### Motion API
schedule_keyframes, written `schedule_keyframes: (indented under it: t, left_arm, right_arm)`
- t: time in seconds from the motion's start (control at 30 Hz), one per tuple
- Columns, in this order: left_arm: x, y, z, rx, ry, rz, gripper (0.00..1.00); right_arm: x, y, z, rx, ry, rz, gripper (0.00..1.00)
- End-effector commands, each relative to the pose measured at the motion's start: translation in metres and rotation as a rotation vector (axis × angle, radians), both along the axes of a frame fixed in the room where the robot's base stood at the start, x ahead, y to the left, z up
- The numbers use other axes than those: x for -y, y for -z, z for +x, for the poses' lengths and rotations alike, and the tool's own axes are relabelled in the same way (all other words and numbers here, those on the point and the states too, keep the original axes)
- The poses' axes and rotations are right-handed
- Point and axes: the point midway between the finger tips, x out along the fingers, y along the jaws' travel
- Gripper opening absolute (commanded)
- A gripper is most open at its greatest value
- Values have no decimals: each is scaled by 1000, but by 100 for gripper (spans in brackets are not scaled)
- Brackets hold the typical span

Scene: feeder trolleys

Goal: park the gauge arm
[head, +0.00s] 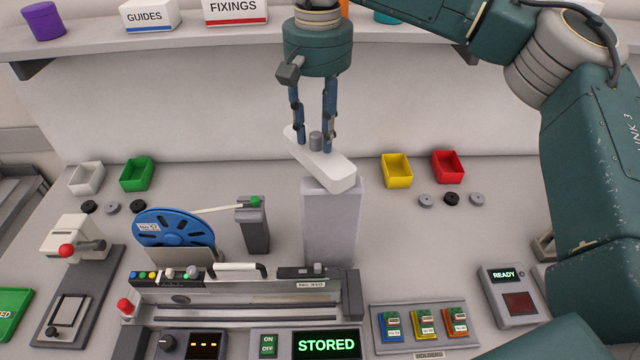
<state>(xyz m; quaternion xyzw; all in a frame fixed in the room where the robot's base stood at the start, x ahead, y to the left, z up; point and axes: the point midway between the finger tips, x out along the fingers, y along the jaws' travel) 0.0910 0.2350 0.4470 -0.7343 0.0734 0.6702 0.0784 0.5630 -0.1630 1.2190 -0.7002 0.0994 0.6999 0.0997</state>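The gauge arm (330,169) looks like a white rounded bar lying across the top of a grey post (331,225). It runs from upper left to lower right. A small grey knob (316,141) stands up from its upper part. My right gripper (315,150) points down over the bar, one finger on each side of the knob. Gaps show between the fingers and the knob, so it is open. I cannot tell whether the fingertips touch the bar. My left gripper is not in view.
The feeder (240,296) lies in front of the post, with a blue reel (175,228) to the left. A display (326,345) reads STORED; a box (509,296) at right reads READY. Coloured bins (397,171) stand behind. A shelf (400,36) runs along the back.

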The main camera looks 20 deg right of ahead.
Motion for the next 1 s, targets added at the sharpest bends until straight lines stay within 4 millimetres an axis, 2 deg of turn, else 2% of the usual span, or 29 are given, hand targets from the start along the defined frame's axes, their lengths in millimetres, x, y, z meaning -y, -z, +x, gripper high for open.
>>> schedule_keyframes:
  t: [0.27, 1.0]
  left_arm:
    - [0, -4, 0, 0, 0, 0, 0]
    - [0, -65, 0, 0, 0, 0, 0]
  right_arm:
    - [-1, -4, 0, 0, -2, 1, 34]
    - [-1, -77, 0, -1, -1, 0, 34]
